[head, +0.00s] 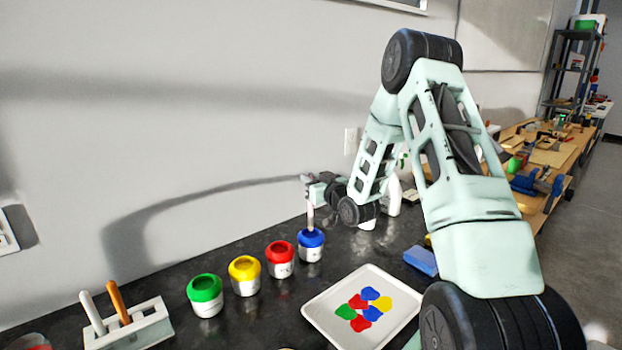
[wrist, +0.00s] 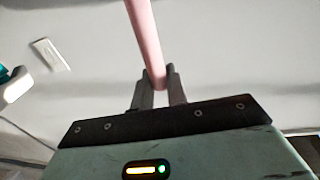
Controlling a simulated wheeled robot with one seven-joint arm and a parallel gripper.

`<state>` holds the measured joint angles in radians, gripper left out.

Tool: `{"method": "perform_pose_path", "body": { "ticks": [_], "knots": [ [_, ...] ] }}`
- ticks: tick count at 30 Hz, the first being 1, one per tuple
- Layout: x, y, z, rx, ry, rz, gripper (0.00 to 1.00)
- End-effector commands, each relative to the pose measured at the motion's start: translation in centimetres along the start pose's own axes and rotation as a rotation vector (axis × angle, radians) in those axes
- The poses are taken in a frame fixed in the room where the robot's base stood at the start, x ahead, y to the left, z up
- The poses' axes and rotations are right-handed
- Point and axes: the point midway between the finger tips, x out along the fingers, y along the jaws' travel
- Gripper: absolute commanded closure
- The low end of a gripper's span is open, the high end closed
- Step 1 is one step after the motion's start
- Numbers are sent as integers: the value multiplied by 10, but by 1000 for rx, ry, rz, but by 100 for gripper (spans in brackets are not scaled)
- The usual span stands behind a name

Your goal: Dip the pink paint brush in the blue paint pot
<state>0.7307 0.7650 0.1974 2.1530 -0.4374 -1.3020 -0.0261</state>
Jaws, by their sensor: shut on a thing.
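My gripper (wrist: 158,88) is shut on the pink paint brush (wrist: 147,40), whose pink handle runs up out of the wrist view. In the head view my gripper (head: 309,182) is above the blue paint pot (head: 311,252), a white pot with a blue rim. The brush (head: 310,215) points down, close to upright, with its lower end at the pot's opening. I cannot tell how deep the tip is, as the pot's rim hides it.
Red (head: 280,265), yellow (head: 245,280) and green (head: 206,300) pots stand in a row to the left. A holder (head: 150,325) with two brushes is at far left. A white palette tray (head: 398,335) with paint blobs lies in front. A blue block (head: 421,261) and white bottle (head: 393,193) are to the right.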

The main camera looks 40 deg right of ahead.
Motion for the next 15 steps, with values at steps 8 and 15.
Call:
{"method": "perform_pose_path", "body": {
  "ticks": [8, 15],
  "knots": [
    [0, 0, 22, 0, 0, 0, 100],
    [0, 0, 38, 0, 0, 0, 100]
  ]
}}
